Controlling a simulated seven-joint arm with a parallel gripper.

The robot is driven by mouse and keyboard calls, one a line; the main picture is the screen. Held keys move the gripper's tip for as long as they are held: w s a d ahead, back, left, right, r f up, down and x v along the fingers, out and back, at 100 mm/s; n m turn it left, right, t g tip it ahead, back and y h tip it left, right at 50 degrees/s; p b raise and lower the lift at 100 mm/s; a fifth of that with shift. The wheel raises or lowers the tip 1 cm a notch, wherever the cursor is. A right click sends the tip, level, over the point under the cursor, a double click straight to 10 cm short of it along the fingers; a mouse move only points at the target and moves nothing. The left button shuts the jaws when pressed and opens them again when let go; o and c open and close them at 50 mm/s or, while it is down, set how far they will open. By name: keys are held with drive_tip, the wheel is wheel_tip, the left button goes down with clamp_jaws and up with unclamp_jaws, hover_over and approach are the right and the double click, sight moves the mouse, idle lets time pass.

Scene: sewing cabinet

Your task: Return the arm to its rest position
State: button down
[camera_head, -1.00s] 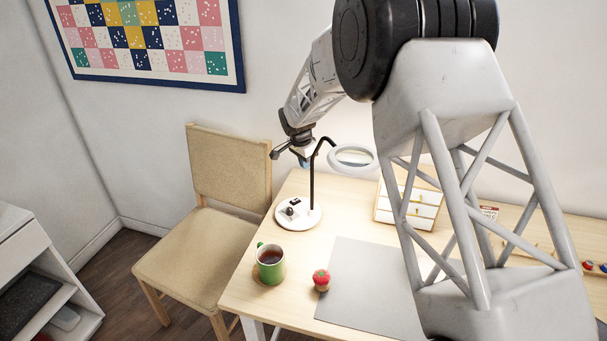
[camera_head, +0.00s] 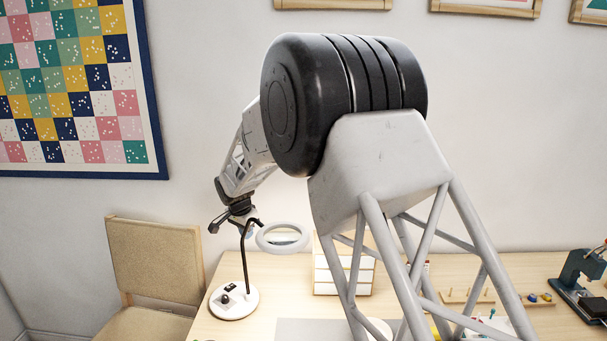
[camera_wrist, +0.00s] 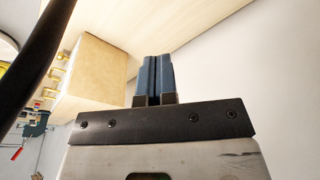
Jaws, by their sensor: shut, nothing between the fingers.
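My arm reaches over the left part of the table in the head view, its lattice links and black joint filling the middle. My gripper (camera_head: 246,231) hangs above the table behind the magnifier lamp (camera_head: 233,301), close to its black stem, which partly covers it. In the wrist view the two blue fingers (camera_wrist: 155,75) are pressed together with nothing between them. The lamp's dark stem (camera_wrist: 32,65) crosses the left of the wrist view. I cannot tell the exact gap between stem and gripper.
A small drawer cabinet (camera_head: 325,272) stands right of the lamp, partly hidden by my arm; it also shows in the wrist view (camera_wrist: 98,75). A chair (camera_head: 155,262) stands left of the table. A blue-grey machine (camera_head: 582,280) is at the far right. The wall is behind.

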drive_tip(key=s+d+r+n, duration=0.1)
drive_tip(key=s+d+r, duration=0.2)
drive_tip(key=d+r, duration=0.45)
drive_tip(key=s+d+r, duration=0.4)
drive_tip(key=d+r, duration=0.2)
drive_tip(key=d, duration=0.2)
drive_tip(key=s+d+r+n+t, duration=0.1)
drive_tip(key=s+d+r, duration=0.2)
drive_tip(key=s+d, duration=0.2)
drive_tip(key=s+d+r+n, duration=0.1)
drive_tip(key=s+d+r, duration=0.2)
drive_tip(key=s+d, duration=0.25)
drive_tip(key=s+d+f+n, duration=0.1)
drive_tip(key=s+d, duration=0.3)
drive_tip(key=s, duration=0.7)
drive_tip(key=s+d+f+n, duration=0.1)
drive_tip(key=s+d, duration=0.4)
drive_tip(key=s, duration=0.7)
drive_tip(key=s+d+f+n, duration=0.1)
drive_tip(key=s+d, duration=0.4)
drive_tip(key=s, duration=0.7)
drive_tip(key=shift+f+n+y, duration=0.3)
drive_tip(key=shift+f+y, duration=0.1)
drive_tip(key=shift+f, duration=0.45)
